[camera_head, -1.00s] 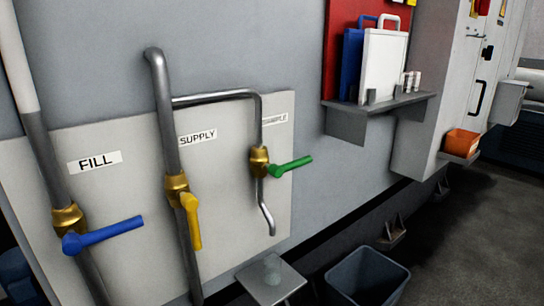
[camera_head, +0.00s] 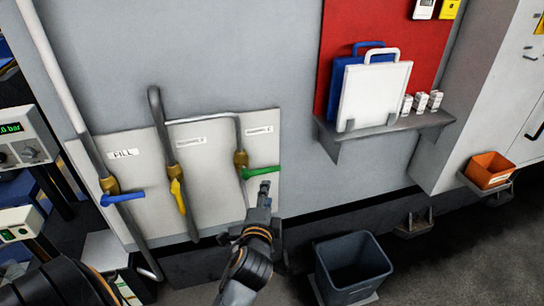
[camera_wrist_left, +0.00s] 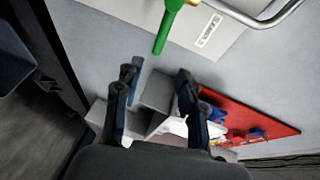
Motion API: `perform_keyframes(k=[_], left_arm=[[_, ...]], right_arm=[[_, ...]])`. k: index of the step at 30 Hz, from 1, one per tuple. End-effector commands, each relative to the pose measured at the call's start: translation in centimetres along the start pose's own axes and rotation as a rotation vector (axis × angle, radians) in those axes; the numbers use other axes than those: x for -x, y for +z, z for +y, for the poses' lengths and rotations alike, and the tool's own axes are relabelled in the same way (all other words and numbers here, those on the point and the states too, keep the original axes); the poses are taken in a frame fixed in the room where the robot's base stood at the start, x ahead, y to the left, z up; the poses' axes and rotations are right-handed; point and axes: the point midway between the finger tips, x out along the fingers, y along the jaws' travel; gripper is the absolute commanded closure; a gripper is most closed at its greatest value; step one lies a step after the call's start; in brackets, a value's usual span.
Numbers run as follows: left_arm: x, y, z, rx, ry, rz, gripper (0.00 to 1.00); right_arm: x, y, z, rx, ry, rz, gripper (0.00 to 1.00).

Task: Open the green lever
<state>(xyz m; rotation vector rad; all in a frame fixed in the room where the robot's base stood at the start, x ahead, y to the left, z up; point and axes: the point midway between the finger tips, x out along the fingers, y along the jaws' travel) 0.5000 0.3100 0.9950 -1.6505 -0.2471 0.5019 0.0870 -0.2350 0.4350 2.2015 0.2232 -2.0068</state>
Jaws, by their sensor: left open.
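The green lever (camera_head: 262,171) sticks out to the right from a brass valve (camera_head: 240,160) on the rightmost pipe, roughly crosswise to that pipe. My left gripper (camera_head: 264,188) is just below the lever's outer end in the head view, its fingers pointing up. In the left wrist view the green lever (camera_wrist_left: 169,30) hangs in from the top, beyond the two fingertips (camera_wrist_left: 158,72), and is not between them. The gripper is open and empty. Whether a finger touches the lever is not clear. My right gripper is not in view.
A blue lever (camera_head: 123,197) and a yellow lever (camera_head: 178,195) sit on the pipes to the left. A grey bin (camera_head: 352,268) stands on the floor at right. A shelf (camera_head: 385,128) holds a white board and small boxes. An orange box (camera_head: 489,170) is farther right.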

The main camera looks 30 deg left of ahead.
Motion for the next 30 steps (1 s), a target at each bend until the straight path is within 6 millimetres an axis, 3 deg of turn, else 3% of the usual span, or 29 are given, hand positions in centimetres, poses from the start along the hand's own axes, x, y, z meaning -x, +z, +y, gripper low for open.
perform_keyframes(k=[5,19,24,30], left_arm=[[-2.1,0.0,-0.2,-0.006,-0.004,-0.001,0.6],[-11.5,0.0,-0.1,-0.001,-0.001,-0.001,0.6],[-13.1,0.0,0.0,-0.002,0.0,0.0,0.6],[-13.7,0.0,0.0,-0.001,0.0,0.0,0.6]], right_arm=[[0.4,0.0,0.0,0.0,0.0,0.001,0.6],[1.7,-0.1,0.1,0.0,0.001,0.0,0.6],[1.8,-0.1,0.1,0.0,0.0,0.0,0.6],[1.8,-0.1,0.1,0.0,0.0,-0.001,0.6]])
